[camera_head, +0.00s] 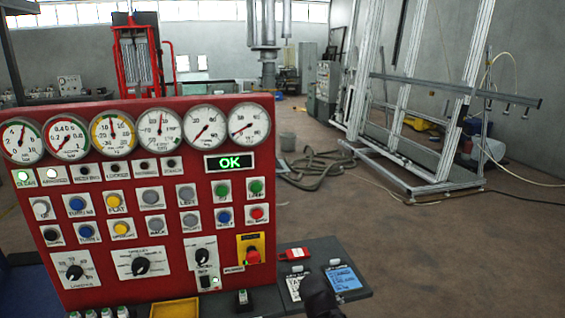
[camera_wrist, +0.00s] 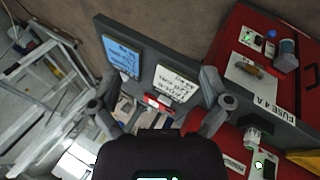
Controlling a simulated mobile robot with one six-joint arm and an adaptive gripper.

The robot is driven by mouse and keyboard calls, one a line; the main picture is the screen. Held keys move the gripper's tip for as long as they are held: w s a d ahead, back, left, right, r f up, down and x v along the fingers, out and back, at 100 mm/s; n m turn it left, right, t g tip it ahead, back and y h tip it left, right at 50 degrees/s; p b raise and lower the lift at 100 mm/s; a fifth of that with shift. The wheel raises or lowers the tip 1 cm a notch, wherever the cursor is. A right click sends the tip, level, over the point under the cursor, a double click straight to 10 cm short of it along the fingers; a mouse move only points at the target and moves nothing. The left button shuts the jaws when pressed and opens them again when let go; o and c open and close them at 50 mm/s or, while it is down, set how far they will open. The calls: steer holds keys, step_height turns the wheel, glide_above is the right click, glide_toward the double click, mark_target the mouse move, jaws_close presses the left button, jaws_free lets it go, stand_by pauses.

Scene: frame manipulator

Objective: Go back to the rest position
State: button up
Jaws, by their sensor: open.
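My gripper (camera_wrist: 160,88) shows in the wrist view with its two grey fingers spread apart and nothing between them. Beyond the fingers is the grey side shelf (camera_wrist: 196,64) with a blue card (camera_wrist: 122,57), a white handwritten card (camera_wrist: 175,84) and a small red item (camera_wrist: 158,102). In the head view a dark part of my arm (camera_head: 320,299) covers part of the shelf's front, below the cards. The red control panel (camera_head: 140,178) stands left of it, and its green display (camera_head: 230,163) reads OK.
The panel carries gauges, buttons, knobs and a red emergency stop (camera_head: 252,257). A yellow tray (camera_head: 175,308) sits at its foot. An aluminium frame (camera_head: 432,180) stands at the right, with hoses (camera_head: 318,172) on the floor. The floor right of the shelf is clear.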

steer(key=s+d+f+m+g+y, duration=0.2)
steer(key=s+d+m+g+y, duration=0.1)
steer(key=s, duration=0.4)
steer(key=shift+s+d+m+g+y, duration=0.2)
steer(key=shift+m+g+y, duration=0.45)
steer(key=shift+m, duration=0.75)
